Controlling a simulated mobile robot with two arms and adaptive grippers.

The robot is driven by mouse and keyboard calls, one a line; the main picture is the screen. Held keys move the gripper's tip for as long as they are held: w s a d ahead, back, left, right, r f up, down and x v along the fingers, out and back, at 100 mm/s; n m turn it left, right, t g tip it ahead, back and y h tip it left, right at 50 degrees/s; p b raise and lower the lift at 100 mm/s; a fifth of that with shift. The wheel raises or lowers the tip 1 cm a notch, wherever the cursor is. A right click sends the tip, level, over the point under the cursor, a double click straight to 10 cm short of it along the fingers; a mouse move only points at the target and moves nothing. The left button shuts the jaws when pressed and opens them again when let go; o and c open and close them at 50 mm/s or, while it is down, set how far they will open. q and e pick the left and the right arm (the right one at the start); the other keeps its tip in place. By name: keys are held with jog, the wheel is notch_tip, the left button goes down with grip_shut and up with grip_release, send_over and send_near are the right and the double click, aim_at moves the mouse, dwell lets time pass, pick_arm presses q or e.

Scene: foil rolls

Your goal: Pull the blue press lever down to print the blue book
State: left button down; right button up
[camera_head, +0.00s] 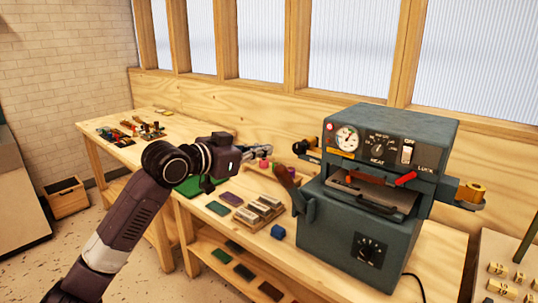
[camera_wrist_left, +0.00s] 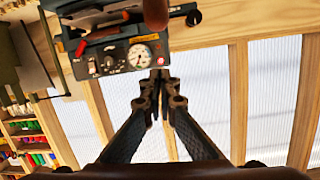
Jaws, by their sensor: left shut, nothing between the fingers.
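The blue-grey press (camera_head: 350,238) stands on the wooden bench at the right of the head view, with a gauge and dials on its front. Its lever (camera_head: 287,178) has a brown handle and slants up to the left from the press's left side. My left gripper (camera_head: 264,152) is shut and empty, just above and left of the handle's top. In the left wrist view the shut fingertips (camera_wrist_left: 160,78) are below the press (camera_wrist_left: 115,55), and a brown rounded handle (camera_wrist_left: 155,12) shows at the top edge. I cannot make out a blue book in the press opening. My right gripper is not in view.
A brass roll (camera_head: 471,191) sits at the press's right. A windowed wall is behind.

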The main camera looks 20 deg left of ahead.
pick_arm(q)
jog(key=p, duration=0.3)
send_over(278, 168)
jog(key=w+d, duration=0.2)
jog(key=shift+w+a+f, duration=0.15)
jog(key=shift+f, duration=0.7)
jog(key=s+f, duration=0.1)
jog(key=a+f+p, duration=0.1)
jog(key=shift+s+a+f, duration=0.1)
jog(key=shift+s+f, duration=0.25)
jog(key=shift+s+a+f, duration=0.2)
jog(key=shift+s+f, duration=0.05)
jog(key=shift+f, duration=0.2)
jog(key=shift+d, duration=0.1)
jog(key=shift+f, duration=0.1)
